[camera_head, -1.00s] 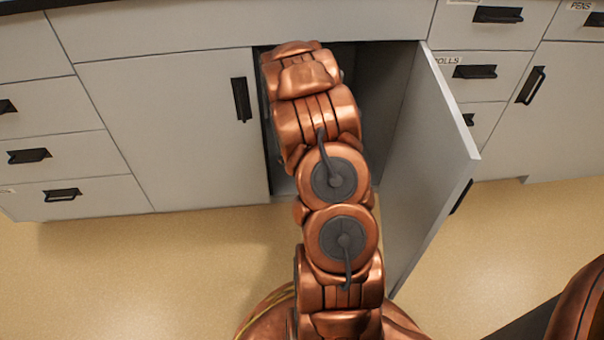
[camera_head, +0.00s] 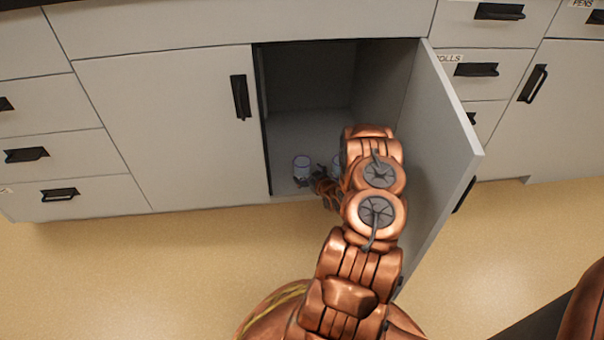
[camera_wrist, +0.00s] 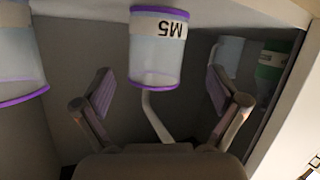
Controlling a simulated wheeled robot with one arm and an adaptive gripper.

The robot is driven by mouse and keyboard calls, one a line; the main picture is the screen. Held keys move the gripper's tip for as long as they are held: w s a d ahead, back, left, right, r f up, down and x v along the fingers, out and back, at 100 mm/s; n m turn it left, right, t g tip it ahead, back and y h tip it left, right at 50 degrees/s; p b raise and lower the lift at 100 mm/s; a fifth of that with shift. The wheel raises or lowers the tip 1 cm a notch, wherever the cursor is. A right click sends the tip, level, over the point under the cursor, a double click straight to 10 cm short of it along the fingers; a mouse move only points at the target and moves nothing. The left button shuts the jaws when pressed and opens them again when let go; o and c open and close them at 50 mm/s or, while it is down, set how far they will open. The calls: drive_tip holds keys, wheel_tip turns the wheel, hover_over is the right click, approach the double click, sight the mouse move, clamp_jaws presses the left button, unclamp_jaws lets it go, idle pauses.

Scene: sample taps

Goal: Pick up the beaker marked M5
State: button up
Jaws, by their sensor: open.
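The beaker marked M5 (camera_wrist: 158,50) is clear with purple rims and a cream label. It shows inverted in the wrist view, in front of the gap between my fingers. My gripper (camera_wrist: 160,78) is open and empty, with one finger on each side of that gap. In the head view a beaker (camera_head: 302,166) stands on the cabinet floor just by my gripper (camera_head: 313,183); its label is not readable there, but it appears to be M5. A second purple-rimmed beaker (camera_wrist: 18,55) shows at the left of the wrist view, its label out of sight.
The cabinet floor (camera_head: 300,130) is mostly clear behind the beakers. The open door (camera_head: 430,160) stands close to the right of my arm. Another beaker (camera_wrist: 230,56) and a green-labelled container (camera_wrist: 270,65) show farther off in the wrist view, near a pale panel edge (camera_wrist: 290,110).

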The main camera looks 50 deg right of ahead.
sight(306, 172)
drive_tip(key=shift+s+a+f+m+t+h, duration=0.25)
drive_tip(key=shift+s+f+m+t+h, duration=0.25)
drive_tip(key=shift+s+f+t, duration=0.55)
drive_tip(key=shift+s+a+r+m+t+h, duration=0.25)
drive_tip(key=shift+s+m+t+h, duration=0.15)
drive_tip(key=shift+s+m+t, duration=0.25)
drive_tip(key=shift+b+x, duration=1.8)
drive_tip(key=shift+x, duration=2.2)
drive_tip(key=c, duration=1.3)
